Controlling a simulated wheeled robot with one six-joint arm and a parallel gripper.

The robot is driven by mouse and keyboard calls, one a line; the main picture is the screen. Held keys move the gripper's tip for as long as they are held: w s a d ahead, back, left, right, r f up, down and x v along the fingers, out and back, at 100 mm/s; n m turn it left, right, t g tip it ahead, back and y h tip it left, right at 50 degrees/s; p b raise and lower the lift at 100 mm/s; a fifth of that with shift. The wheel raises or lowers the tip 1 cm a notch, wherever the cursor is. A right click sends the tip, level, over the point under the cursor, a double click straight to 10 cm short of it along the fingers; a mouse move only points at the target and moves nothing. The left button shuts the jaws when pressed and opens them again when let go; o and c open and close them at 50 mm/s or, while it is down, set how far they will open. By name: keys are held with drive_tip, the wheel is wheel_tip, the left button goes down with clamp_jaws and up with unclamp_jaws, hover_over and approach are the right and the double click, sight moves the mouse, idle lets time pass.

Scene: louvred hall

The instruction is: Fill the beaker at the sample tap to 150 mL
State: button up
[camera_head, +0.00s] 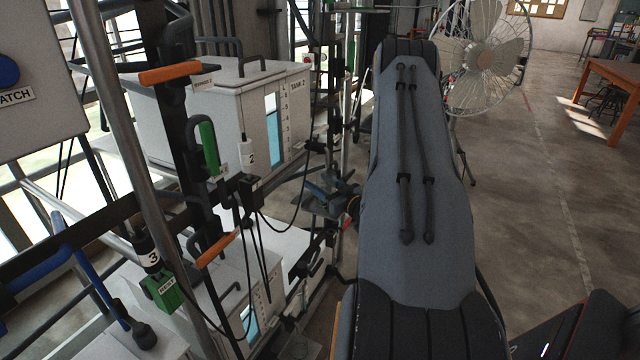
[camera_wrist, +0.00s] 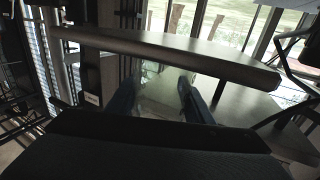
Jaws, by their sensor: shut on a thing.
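In the wrist view my gripper (camera_wrist: 157,92) has its two dark blue fingers on either side of a clear, glass-like vessel, which looks like the beaker (camera_wrist: 155,80). The vessel is faint against the pale background; its marks and any liquid in it cannot be made out. A thick dark bar (camera_wrist: 170,54) crosses just beyond the fingers. In the head view my grey arm covers the middle, and the gripper's end shows only as a small dark shape left of it. I cannot tell which fitting is the sample tap.
A white tank marked TANK 2 (camera_head: 228,110) has a blue level gauge. Orange lever (camera_head: 178,73), green lever (camera_head: 209,148), lower orange lever (camera_head: 217,248) and blue lever (camera_head: 85,265) crowd the left. A fan (camera_head: 483,58) stands behind my arm.

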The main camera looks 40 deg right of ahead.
sight(332, 191)
drive_tip(key=shift+f, duration=0.2)
drive_tip(key=o, duration=1)
drive_tip(key=shift+o, duration=0.2)
drive_tip(key=shift+r, duration=0.1)
drive_tip(key=shift+r, duration=0.15)
drive_tip(key=s+b, duration=0.1)
drive_tip(key=s, duration=1.1)
drive_tip(key=shift+c, duration=0.2)
